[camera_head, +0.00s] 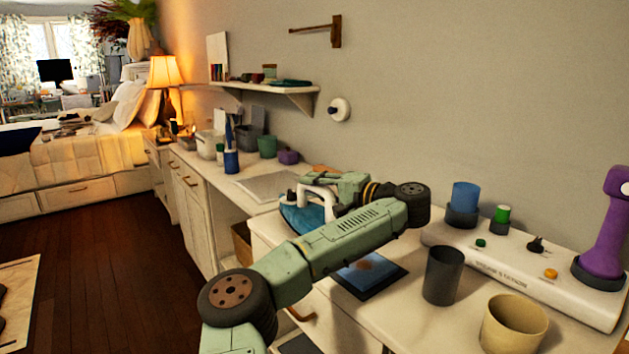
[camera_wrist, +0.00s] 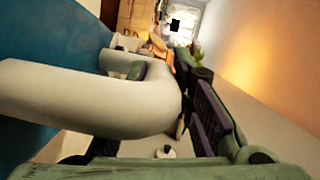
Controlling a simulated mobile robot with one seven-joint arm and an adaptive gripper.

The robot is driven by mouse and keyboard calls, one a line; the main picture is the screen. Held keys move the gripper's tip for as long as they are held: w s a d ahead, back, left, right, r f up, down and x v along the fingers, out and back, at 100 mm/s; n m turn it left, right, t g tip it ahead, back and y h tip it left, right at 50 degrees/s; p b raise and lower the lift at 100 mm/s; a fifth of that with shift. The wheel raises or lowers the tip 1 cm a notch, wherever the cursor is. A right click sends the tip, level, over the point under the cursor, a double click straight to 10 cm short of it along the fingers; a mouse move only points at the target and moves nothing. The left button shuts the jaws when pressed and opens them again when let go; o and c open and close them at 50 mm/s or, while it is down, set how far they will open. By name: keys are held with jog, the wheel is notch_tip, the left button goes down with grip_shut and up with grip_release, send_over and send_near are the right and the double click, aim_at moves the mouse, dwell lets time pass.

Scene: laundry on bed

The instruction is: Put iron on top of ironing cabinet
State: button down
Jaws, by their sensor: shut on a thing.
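The iron (camera_head: 302,217) has a blue body and a white handle. It is at the left end of the near white cabinet top (camera_head: 266,229), partly hidden by my arm. My gripper (camera_head: 318,192) is shut on the iron's handle. In the wrist view the white handle (camera_wrist: 90,98) fills the lower left, with the blue iron body (camera_wrist: 50,38) behind it and my dark finger pads at its right. I cannot tell whether the iron touches the surface under it.
A dark square pad (camera_head: 370,275), a dark cup (camera_head: 443,275) and a beige cup (camera_head: 514,323) stand on the near top. A white station (camera_head: 520,270) holds several tools along the wall. A lower counter (camera_head: 225,178) with containers continues left.

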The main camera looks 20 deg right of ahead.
jog(key=shift+f+b, duration=0.3)
jog(key=shift+f, duration=0.6)
jog(key=c, duration=1.4)
grip_release()
jog(key=shift+f, duration=0.1)
jog(key=s+d+b, duration=0.1)
jog(key=b, duration=0.1)
jog(key=shift+f+b, duration=0.1)
jog(key=shift+b, duration=0.25)
jog(key=shift+s+d+b, duration=0.2)
jog(key=shift+s+b, duration=0.4)
jog(key=shift+b, duration=0.55)
jog(key=p+v, duration=0.3)
jog(key=v, duration=0.6)
jog(key=shift+r, duration=0.3)
